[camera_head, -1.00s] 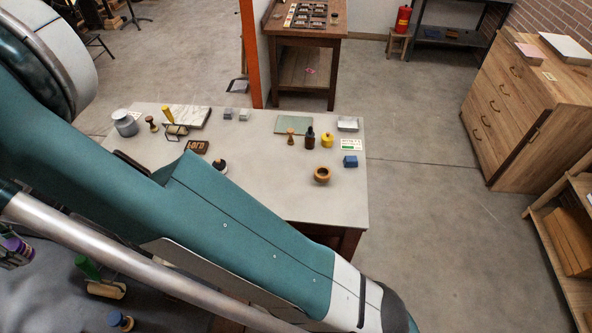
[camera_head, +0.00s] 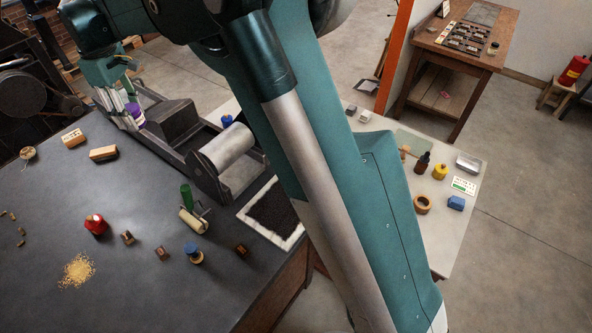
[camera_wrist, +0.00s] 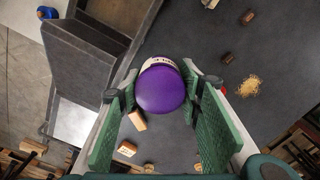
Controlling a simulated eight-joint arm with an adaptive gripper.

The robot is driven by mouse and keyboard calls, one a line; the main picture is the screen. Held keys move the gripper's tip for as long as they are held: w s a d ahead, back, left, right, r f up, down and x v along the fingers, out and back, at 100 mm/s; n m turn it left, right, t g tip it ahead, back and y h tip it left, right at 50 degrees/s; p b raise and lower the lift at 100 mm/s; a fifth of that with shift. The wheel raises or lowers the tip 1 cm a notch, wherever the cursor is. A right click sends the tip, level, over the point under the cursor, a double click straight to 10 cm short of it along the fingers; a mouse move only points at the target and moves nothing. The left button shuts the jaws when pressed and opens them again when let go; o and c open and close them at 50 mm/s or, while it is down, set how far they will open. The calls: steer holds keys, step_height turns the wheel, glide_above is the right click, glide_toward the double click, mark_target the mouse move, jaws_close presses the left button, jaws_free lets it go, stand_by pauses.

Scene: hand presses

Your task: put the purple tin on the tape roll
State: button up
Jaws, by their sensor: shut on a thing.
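The purple tin (camera_head: 136,114) is at the upper left of the head view, in my gripper (camera_head: 126,103). In the wrist view the tin (camera_wrist: 162,90) shows its round purple face and a pale band, between the two green fingers of my gripper (camera_wrist: 163,86). The gripper is shut on it, and the tin is above the dark bench (camera_head: 60,205), near the press. A brown ring (camera_head: 422,204), which looks like the tape roll, lies on the pale table at right, far from the gripper. Its top looks clear. My arm hides much of that table.
The press with its grey roller (camera_head: 225,150) stands between the tin and the pale table (camera_head: 440,240). Near the ring are a blue block (camera_head: 456,203), a yellow bottle (camera_head: 440,171), a dark bottle (camera_head: 422,162) and a metal tray (camera_head: 468,163). An orange post (camera_head: 395,55) rises behind.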

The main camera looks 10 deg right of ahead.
steer(key=w+d+r+m+b, duration=0.1)
steer(key=w+d+m, duration=0.25)
steer(key=d, duration=1.35)
steer(key=w+d+m, duration=0.2)
steer(key=w+d, duration=0.3)
steer(key=d, duration=1.3)
steer(key=s+d+m+b, duration=0.1)
steer(key=s+d+m, duration=0.2)
steer(key=d, duration=1.4)
steer(key=s+d+m, duration=0.3)
steer(key=s+d, duration=0.1)
steer(key=d, duration=1.4)
steer(key=s+d+f+m+b, duration=0.1)
steer(key=s+d+m, duration=0.2)
steer(key=s+d, duration=0.9)
steer(key=s+d+m+b, duration=0.1)
steer(key=s+d+m, duration=0.3)
steer(key=s+d, duration=0.85)
step_height(320, 180, down, 24)
steer(key=w+d, duration=0.2)
steer(key=shift+d+f, duration=0.2)
steer(key=shift+f, duration=0.05)
steer(key=shift+f, duration=0.1)
